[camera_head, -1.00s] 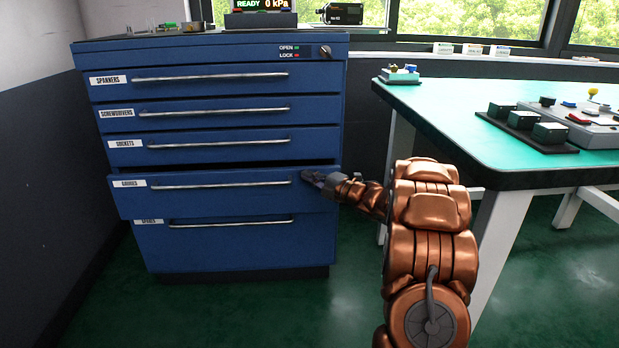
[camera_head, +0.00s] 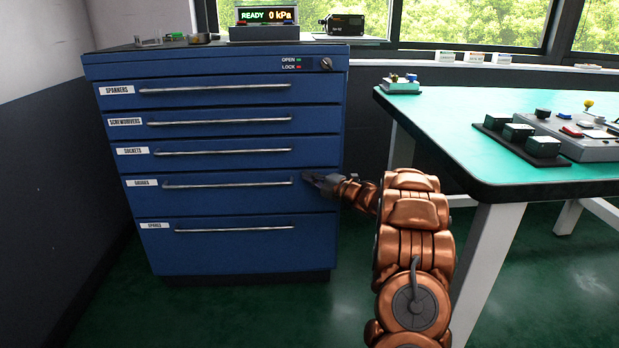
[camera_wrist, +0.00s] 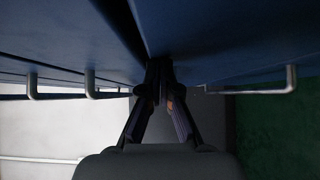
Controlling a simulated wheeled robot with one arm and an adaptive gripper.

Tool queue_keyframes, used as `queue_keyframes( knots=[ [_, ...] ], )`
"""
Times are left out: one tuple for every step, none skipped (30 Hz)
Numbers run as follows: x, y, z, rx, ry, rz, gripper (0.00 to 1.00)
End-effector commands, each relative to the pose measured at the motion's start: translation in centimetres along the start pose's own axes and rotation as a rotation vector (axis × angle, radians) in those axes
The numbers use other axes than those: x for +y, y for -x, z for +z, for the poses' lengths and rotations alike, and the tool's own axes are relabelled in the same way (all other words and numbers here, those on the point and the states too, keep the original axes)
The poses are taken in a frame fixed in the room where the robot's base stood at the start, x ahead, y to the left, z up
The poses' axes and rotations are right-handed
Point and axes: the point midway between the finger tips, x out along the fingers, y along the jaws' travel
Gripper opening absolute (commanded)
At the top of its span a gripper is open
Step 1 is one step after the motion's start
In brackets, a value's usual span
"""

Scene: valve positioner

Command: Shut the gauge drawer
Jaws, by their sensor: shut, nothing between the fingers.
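The gauge drawer (camera_head: 225,198) is the fourth drawer down in the blue cabinet. Its front now sits about level with the drawers above and below it. Its long metal handle (camera_head: 228,185) runs across the upper part of the front. My gripper (camera_head: 312,179) is shut and empty, with its fingertips at the right end of the drawer front, right of the handle. In the wrist view my gripper (camera_wrist: 163,75) has its fingertips against or very close to a blue front; exact contact cannot be told.
Other drawers, such as the sockets drawer (camera_head: 225,152) and the spares drawer (camera_head: 240,250), look closed. A lock knob (camera_head: 326,64) is at the cabinet's top right. A green-topped table (camera_head: 450,125) stands right of my arm. The floor before the cabinet is clear.

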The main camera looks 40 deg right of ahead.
Motion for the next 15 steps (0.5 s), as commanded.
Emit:
queue_keyframes(
  knots=[
    [0.4, -0.1, 0.6, -0.018, 0.003, 0.006, 0.0],
    [0.4, 0.0, 0.6, -0.018, 0.003, 0.006, 0.0],
    [0.4, 0.2, 0.6, -0.018, 0.003, 0.006, 0.0],
    [0.4, 0.4, 0.6, -0.019, 0.003, 0.005, 0.0],
    [0.4, 0.8, 0.6, -0.02, 0.003, 0.005, 0.0],
    [0.4, 1.3, 0.7, -0.021, 0.003, 0.005, 0.0],
    [0.4, 1.8, 0.7, -0.021, 0.003, 0.004, 0.0],
    [0.4, 2.3, 0.7, -0.021, 0.003, 0.004, 0.0],
    [0.5, 3.0, 0.8, -0.022, 0.003, 0.004, 0.0],
    [0.4, 3.5, 0.7, -0.021, 0.004, 0.004, 0.0],
    [0.4, 4.0, 0.7, -0.019, 0.004, 0.004, 0.0],
    [0.4, 4.8, 0.7, -0.017, 0.003, 0.004, 0.0],
    [0.4, 5.2, 0.6, -0.016, 0.002, 0.004, 0.0],
    [0.3, 5.7, 0.5, -0.015, 0.002, 0.004, 0.0],
    [0.3, 6.2, 0.5, -0.014, 0.001, 0.004, 0.0]
  ],
)
